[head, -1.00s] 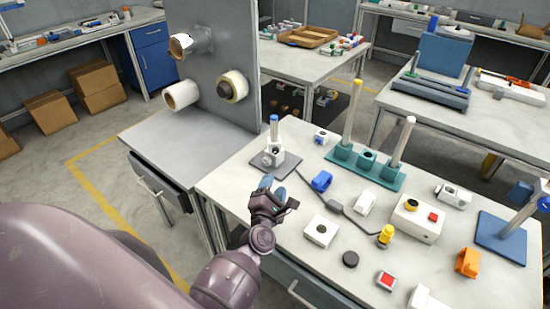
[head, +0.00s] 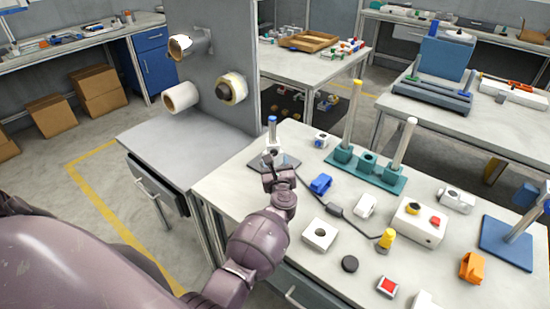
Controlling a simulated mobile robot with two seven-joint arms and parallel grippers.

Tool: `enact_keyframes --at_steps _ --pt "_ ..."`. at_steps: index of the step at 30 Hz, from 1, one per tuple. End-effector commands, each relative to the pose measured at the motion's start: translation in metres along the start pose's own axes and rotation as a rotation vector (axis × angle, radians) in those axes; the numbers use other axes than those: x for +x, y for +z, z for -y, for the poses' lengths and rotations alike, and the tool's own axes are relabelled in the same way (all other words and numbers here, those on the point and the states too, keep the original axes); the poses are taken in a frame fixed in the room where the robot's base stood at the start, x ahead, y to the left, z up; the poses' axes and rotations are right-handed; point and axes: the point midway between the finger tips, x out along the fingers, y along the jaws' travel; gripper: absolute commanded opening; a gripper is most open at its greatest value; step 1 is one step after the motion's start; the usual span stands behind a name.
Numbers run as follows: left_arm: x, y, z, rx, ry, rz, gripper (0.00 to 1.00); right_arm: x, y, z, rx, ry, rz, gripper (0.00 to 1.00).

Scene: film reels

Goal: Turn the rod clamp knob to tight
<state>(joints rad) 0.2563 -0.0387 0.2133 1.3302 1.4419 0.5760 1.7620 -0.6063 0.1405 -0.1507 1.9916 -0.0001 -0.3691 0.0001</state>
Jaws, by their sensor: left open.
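A short rod stand with a blue-tipped rod (head: 272,129) rises from a dark grey base plate (head: 257,163) at the left of the workbench. A pale clamp block sits low on this rod; my gripper covers much of it, and I cannot make out its knob. My left gripper (head: 275,172) is open just in front of the clamp, over the base plate. I cannot tell whether it touches the clamp. My right gripper is not in view.
A blue clip (head: 321,184), a white square block (head: 320,235) and a cable lie right of my arm. A teal rack (head: 377,178) with upright rods stands behind. A grey panel (head: 213,95) with tape rolls rises at left. A blue-based stand (head: 506,241) is far right.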

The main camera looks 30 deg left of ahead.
Motion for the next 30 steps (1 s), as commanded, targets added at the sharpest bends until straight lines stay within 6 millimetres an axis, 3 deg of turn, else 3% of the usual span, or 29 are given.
enact_keyframes --at_steps 3,9,20,30 --pt "0.018 -0.001 0.0 0.002 -0.001 0.0 0.53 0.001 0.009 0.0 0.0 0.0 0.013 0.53" --pt "0.034 -0.001 0.0 0.002 -0.001 0.0 0.53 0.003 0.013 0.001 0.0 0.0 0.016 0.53" --pt "0.037 0.0 0.0 0.002 -0.001 0.0 0.53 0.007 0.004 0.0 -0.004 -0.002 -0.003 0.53" --pt "0.036 0.0 0.0 0.002 -0.001 0.0 0.03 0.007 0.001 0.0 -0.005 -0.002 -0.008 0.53"
